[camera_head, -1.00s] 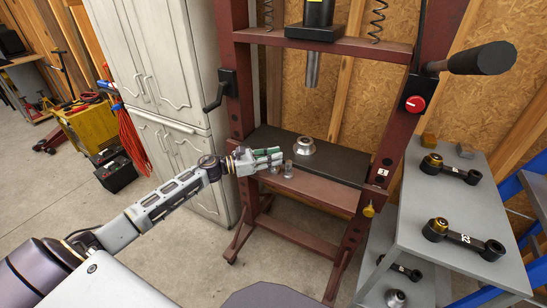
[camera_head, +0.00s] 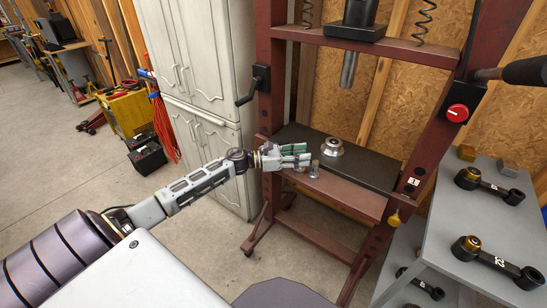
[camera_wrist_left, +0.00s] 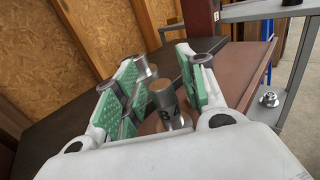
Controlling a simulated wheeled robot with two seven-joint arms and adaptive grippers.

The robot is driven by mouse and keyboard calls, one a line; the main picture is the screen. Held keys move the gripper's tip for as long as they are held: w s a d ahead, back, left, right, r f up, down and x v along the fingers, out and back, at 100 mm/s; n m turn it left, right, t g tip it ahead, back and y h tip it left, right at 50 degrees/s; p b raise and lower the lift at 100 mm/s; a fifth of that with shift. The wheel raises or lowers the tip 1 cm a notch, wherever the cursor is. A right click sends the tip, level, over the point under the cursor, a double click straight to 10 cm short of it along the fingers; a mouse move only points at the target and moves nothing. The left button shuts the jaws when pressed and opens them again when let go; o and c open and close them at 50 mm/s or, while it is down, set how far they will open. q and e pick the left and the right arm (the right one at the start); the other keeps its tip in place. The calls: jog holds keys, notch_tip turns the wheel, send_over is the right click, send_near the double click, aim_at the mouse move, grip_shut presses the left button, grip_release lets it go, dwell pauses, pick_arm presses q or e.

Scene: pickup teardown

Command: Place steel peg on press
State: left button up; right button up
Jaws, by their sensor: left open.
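A steel peg (camera_head: 314,169), a short cylinder on a wider foot, stands upright near the front edge of the press (camera_head: 400,190). My left gripper (camera_head: 305,156) reaches in from the left just beside it. In the left wrist view the peg (camera_wrist_left: 163,97), with dark lettering on it, stands between the open green-padded fingers (camera_wrist_left: 160,85). I cannot tell whether a pad touches it. A second steel piece (camera_wrist_left: 145,70) shows behind it. A round steel cup (camera_head: 332,147) sits on the black press bed (camera_head: 370,166), under the ram (camera_head: 348,70). My right gripper is out of view.
A grey shelf (camera_head: 450,240) on the right holds several black link arms (camera_head: 490,185) and small blocks. A crank handle (camera_head: 252,90) sticks out from the press's left post. A white cabinet (camera_head: 195,80) stands behind my left arm.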

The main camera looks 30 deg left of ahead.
pick_arm(q)
jog(key=shift+s+a, duration=0.2)
jog(key=shift+a, duration=0.05)
jog(key=shift+s+a, duration=0.2)
jog(key=shift+v, duration=1.7)
jog(key=shift+s+a, duration=0.45)
jog(key=shift+s, duration=0.05)
jog(key=v, duration=0.6)
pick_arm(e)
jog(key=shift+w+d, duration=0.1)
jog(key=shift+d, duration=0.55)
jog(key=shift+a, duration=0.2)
